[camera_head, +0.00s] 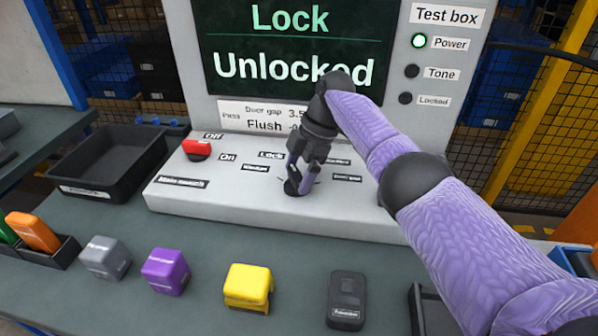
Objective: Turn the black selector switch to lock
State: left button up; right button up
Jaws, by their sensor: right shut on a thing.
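The black selector switch (293,188) sits on the sloped white control panel (220,205), near a "Lock" label on its upper left. My right gripper (302,180) reaches down from above and is shut on the switch, its fingers hiding much of it. The switch's exact pointing direction is hard to tell. The test box screen (290,60) behind reads "Lock" and "Unlocked". The Power lamp (419,41) is lit green; the Tone lamp (412,71) and Locked lamp (405,98) are dark. My left gripper is not in view.
A red main switch (197,149) is on the panel's left. A black tray (105,160) stands further left. Grey (104,258), purple (166,271) and yellow (248,287) blocks and a black device (346,300) stand along the front of the table.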

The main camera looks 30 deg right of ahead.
jog(key=o, duration=0.9)
jog(key=shift+r, duration=0.1)
jog(key=p+v, duration=0.1)
jog(key=v, duration=0.8)
jog(key=shift+d+r+p, duration=0.15)
jog(key=shift+r+p, duration=0.2)
